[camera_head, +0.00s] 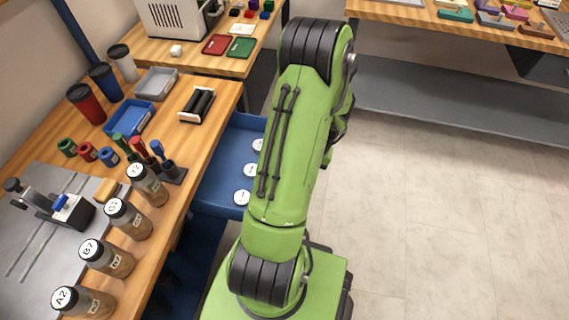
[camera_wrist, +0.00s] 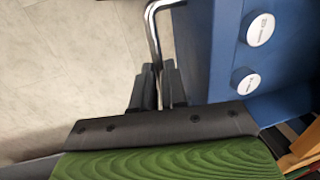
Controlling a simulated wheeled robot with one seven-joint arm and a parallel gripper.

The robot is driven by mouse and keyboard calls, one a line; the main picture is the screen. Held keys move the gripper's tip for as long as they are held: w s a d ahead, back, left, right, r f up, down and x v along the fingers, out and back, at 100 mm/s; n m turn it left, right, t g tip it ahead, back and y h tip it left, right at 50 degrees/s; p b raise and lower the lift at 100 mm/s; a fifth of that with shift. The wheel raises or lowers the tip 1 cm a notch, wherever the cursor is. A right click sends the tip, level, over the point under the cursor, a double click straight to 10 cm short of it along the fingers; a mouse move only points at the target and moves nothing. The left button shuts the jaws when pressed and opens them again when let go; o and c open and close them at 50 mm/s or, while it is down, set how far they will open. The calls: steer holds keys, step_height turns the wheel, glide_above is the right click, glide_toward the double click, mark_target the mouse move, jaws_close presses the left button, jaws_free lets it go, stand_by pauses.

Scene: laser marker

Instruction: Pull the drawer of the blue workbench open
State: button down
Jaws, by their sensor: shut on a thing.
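The blue workbench with a wooden top (camera_head: 206,141) stands at left in the head view. Its blue drawer (camera_head: 225,150) is pulled partly out from under the top, with several white round-lidded items inside. The wrist view shows the drawer's blue front (camera_wrist: 203,55) and two white lids within. A silver bar handle (camera_wrist: 154,34) stands off the front. My gripper (camera_wrist: 159,72) is shut on this handle, its dark fingers on either side of the bar. In the head view my green arm hides the gripper, the handle and the drawer's right part.
On the bench top stand several labelled jars (camera_head: 128,219), coloured cups, a blue tray (camera_head: 130,118) and a black roller in a white frame (camera_head: 197,104). Another table (camera_head: 450,14) is at the upper right. The tiled floor (camera_head: 430,200) to the right is clear.

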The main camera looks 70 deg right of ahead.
steer(key=shift+s+d, duration=0.15)
steer(key=shift+s, duration=1.25)
steer(key=c, duration=1.4)
jaws_free()
steer(key=shift+c, duration=0.2)
steer(key=shift+r, duration=0.1)
step_height(320, 180, up, 15)
steer(key=s+p, duration=0.2)
steer(key=p, duration=0.2)
steer(key=shift+s+d+r+p, duration=0.15)
steer(key=shift+s+p, duration=0.25)
